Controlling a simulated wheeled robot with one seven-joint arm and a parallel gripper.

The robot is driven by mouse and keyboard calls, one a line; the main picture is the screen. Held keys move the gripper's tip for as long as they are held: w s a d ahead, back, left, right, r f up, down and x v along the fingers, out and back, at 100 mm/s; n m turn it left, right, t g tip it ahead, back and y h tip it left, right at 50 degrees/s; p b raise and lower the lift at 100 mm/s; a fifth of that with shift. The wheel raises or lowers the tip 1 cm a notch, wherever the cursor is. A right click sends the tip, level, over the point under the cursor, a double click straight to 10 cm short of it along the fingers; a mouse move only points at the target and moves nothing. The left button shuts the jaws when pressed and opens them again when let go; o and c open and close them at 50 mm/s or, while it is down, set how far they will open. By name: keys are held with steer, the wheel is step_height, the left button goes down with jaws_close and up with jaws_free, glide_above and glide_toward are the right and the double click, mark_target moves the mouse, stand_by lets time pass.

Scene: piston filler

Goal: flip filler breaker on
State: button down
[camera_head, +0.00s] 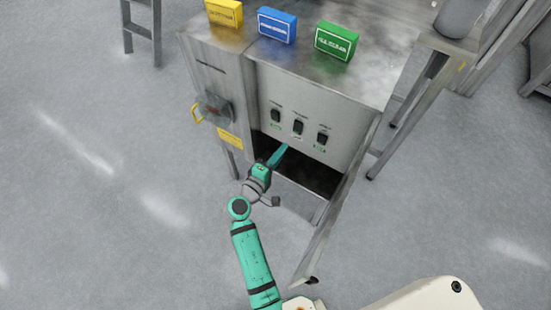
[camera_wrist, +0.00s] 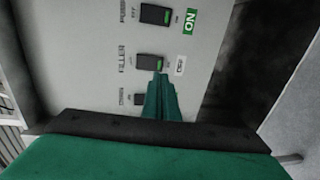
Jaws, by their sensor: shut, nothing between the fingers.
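The filler breaker (camera_wrist: 150,63) is a black rocker with a green end, the middle of three on a grey panel, with FILLER lettered beside it in the wrist view. In the head view it is the middle switch (camera_head: 298,127). Beside its green end is a small white tag (camera_wrist: 180,64), too small to read surely. My gripper (camera_wrist: 160,76) is shut and empty, its green fingertips right at the breaker's green end. I cannot tell whether they touch it. In the head view my gripper (camera_head: 285,148) is just below the panel's switches.
Another breaker (camera_wrist: 155,15) has a green ON tag (camera_wrist: 190,20). A smaller-looking third breaker (camera_wrist: 139,99) sits on the other side, partly near my fingers. Below the panel is a dark open bay (camera_head: 315,175). A rotary handle (camera_head: 214,108) is on the left door.

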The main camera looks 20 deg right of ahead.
mark_target(296, 132)
steer(key=x, duration=0.7)
steer(key=shift+d, duration=0.15)
steer(key=shift+w+d+f, duration=0.1)
steer(key=shift+w+d, duration=0.1)
steer(key=shift+w, duration=0.05)
steer(key=shift+a, duration=0.1)
steer(key=s+a+f, duration=0.1)
steer(key=s+a, duration=0.7)
steer(key=a, duration=0.3)
steer(key=shift+s+f, duration=0.3)
steer(key=shift+f, duration=0.05)
